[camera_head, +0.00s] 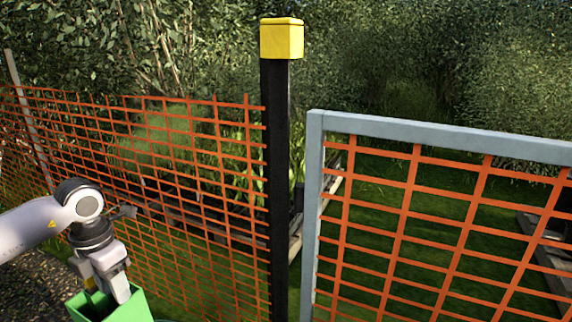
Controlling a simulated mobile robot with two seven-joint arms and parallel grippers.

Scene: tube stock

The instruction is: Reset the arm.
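My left arm comes in from the left edge, and its gripper (106,289) points down at the bottom left. Its fingers reach to the opening of a green box (133,308). The two fingers show a little apart, with a small yellow patch at the left one. The fingertips are partly hidden by the box, so I cannot tell whether they hold anything. My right gripper is not in view.
An orange mesh fence (180,190) stands behind my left arm. A dark post (274,180) with a yellow cap (282,39) stands in the middle. A grey-framed gate panel (314,190) with orange mesh fills the right. Bushes and grass lie beyond.

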